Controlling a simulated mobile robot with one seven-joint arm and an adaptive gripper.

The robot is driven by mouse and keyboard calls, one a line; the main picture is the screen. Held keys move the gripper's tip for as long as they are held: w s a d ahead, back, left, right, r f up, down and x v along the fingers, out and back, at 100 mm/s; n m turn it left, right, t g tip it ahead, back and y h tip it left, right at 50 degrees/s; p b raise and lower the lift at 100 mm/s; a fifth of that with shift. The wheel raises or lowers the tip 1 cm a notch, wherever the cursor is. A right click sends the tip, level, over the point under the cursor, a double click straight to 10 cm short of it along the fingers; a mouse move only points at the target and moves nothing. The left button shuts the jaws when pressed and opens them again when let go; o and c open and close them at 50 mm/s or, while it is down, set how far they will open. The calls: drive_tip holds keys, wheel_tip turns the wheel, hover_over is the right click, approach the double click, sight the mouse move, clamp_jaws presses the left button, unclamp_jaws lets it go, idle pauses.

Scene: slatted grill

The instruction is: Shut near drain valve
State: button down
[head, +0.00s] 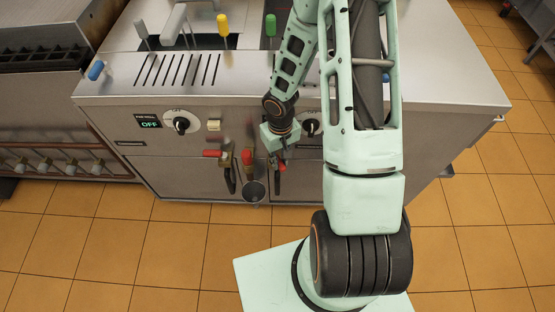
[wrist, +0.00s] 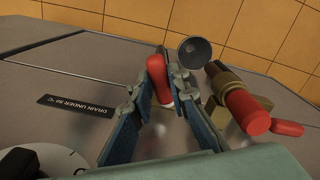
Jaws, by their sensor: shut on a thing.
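Two drain valves sit low on the front of the steel fryer cabinet. My gripper (head: 278,158) is at the right-hand one, whose red handle (head: 283,167) shows just below the fingers. In the wrist view my gripper (wrist: 160,84) is shut on this red handle (wrist: 157,72), with one finger on each side. The body of this valve is mostly hidden by the fingers.
Control knobs (head: 181,124) and a "drain under 50 °C" label (wrist: 75,106) are on the cabinet front. The tiled floor (head: 150,250) in front is clear.

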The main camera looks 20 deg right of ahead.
drive_tip(key=shift+w+d+n, duration=0.1)
drive_tip(key=shift+d+n, duration=0.2)
drive_tip(key=shift+n, duration=0.6)
drive_tip(key=c, duration=1.8)
unclamp_jaws()
drive_tip(key=shift+c, duration=0.2)
drive_tip(key=shift+a, duration=0.1)
